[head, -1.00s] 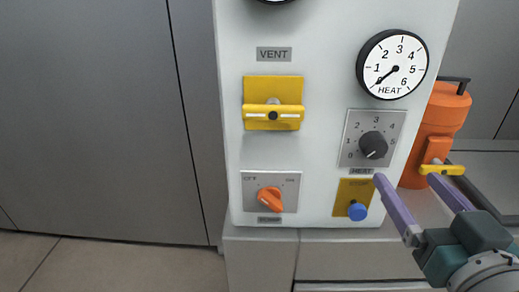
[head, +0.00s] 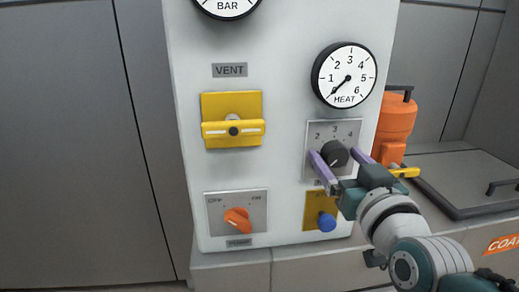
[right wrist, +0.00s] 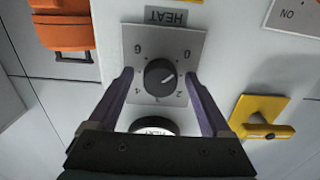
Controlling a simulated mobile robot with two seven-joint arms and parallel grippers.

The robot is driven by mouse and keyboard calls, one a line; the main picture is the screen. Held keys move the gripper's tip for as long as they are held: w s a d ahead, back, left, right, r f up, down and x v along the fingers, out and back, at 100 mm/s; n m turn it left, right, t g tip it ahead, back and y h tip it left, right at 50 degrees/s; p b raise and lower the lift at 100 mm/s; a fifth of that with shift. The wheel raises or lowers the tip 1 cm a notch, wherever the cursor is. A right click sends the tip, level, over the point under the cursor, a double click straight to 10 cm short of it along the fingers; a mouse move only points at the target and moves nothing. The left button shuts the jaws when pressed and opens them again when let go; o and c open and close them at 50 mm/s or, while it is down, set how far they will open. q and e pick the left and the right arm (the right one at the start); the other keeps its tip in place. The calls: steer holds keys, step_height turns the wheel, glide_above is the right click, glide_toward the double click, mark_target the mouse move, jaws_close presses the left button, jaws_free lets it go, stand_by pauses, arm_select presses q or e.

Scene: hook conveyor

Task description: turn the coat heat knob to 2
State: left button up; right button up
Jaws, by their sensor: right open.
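The coat heat knob is a dark round knob (head: 333,155) on a grey plate (head: 347,127) with a number scale, under the HEAT gauge. In the right wrist view the knob (right wrist: 160,77) appears upside down; its light mark points to the picture's right, between the 0 and the 2. My right gripper (head: 336,154) is open, its purple fingers on either side of the knob. In the right wrist view a gap shows between each finger (right wrist: 160,76) and the knob. Contact cannot be told. My left gripper is not in view.
The HEAT gauge (head: 344,76) has its needle near 0. An orange canister (head: 396,125) stands to the right, close behind my gripper.

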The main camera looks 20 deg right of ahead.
jaws_close()
stand_by(0.7)
